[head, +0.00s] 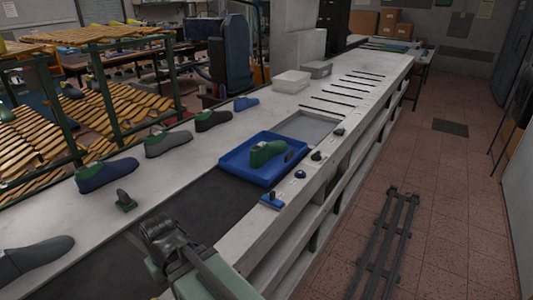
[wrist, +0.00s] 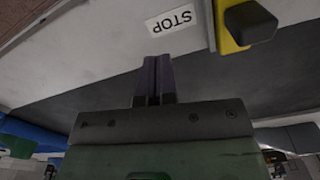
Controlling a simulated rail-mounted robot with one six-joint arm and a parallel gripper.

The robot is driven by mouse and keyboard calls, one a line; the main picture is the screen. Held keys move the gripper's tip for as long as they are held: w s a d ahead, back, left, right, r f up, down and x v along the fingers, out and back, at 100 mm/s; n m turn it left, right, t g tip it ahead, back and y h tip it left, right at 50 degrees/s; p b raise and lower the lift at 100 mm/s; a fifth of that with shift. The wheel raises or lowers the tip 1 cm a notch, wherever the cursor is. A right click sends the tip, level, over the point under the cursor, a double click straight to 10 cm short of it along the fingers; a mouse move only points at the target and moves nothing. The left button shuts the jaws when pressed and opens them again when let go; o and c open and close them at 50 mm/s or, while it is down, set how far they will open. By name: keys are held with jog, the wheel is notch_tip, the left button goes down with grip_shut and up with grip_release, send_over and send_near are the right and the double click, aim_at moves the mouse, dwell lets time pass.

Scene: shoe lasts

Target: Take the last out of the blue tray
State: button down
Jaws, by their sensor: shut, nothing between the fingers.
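The blue tray (head: 243,175) sits on the conveyor bench in the middle of the head view. A green last (head: 266,152) lies inside it, with a small dark item (head: 290,155) beside it. In the wrist view my gripper (wrist: 153,62) has its two dark fingers together and empty, over the bench with a grey-white strip and a dark belt below. In the head view my arm is at the bottom, nearer the camera than the tray, and its fingertips are not clear. A blue edge at the left of the wrist view may be the tray; I cannot tell.
Shoes on lasts, including a navy one (head: 107,174) and a grey one (head: 168,143), line the left ledge. Knobs and a blue switch box (head: 271,201) stand on the right edge. The wrist view shows a STOP label (wrist: 170,20) and a yellow-black control (wrist: 243,24). The near dark belt (head: 185,205) is clear.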

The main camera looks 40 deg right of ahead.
jog(key=shift+c, duration=1.2)
grip_release()
